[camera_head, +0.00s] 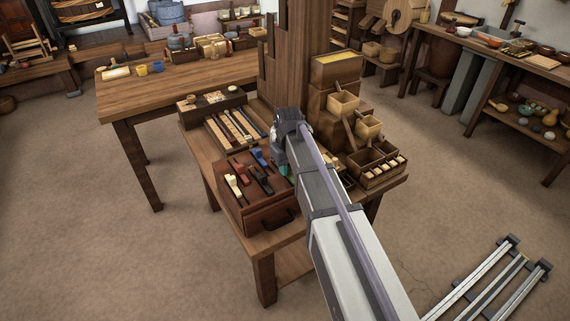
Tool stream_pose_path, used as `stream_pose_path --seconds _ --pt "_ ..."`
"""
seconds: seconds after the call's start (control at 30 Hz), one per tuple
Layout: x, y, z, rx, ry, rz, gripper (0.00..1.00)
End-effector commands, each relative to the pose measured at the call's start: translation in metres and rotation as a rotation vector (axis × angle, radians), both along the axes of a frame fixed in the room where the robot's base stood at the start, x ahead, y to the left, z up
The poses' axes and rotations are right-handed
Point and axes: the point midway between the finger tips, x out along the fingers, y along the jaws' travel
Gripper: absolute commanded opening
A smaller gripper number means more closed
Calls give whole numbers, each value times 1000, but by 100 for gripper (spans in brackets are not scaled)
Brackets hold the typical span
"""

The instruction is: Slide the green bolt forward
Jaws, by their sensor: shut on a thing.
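A reddish-brown wooden box (266,214) with a dark handle on its front stands on the small table. Several coloured bolts sit on its sloping top: a cream one (233,185), a red one, black ones and a blue one (260,158). The green bolt (284,170) shows as a small teal patch at the box's right side, just below my gripper (281,161). My gripper is shut on the green bolt. My arm hides most of the fingers and the box's right edge.
A tray of light strips (232,127) lies behind the box. A wooden stand with tilted small boxes (343,103) and a divided tray (377,175) are to the right of my arm. A larger table (160,92) stands behind left.

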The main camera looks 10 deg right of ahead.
Motion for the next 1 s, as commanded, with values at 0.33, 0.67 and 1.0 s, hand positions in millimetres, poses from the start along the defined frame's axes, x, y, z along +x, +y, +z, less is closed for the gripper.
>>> stream_pose_path --seconds 0.33,0.67,1.0 --pt "-4 -1 -1 -1 8 0 48" --pt "-3 -1 7 -2 6 0 49" --pt "-3 -1 81 -2 7 0 49"
